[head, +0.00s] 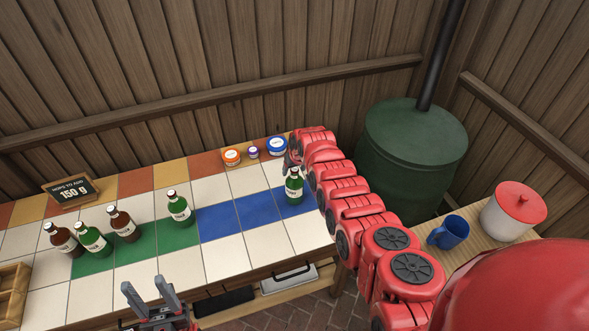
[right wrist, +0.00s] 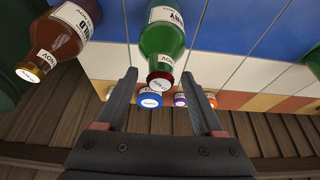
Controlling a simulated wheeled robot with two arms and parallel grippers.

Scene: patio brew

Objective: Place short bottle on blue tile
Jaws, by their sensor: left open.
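A green bottle (head: 294,186) with a white label stands upright at the right end of the blue tiles (head: 239,215). My right gripper (right wrist: 159,74) is open, with its fingertips either side of the bottle's dark red cap; gaps show on both sides. In the head view its fingers are mostly hidden by my red arm. More bottles stand on or by the green tiles: a green one (head: 179,209), a brown one (head: 122,226), another green one (head: 93,240) and another brown one (head: 63,240). My left gripper (head: 150,290) is open and empty at the front edge.
A brown bottle (right wrist: 52,42) stands beside the green one in the right wrist view. Orange (head: 231,156), purple (head: 253,153) and blue-lidded (head: 277,146) jars line the back. A sign (head: 71,191) and wooden crate (head: 12,290) are left; a blue mug (head: 449,233) and red-lidded pot (head: 514,211) are right.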

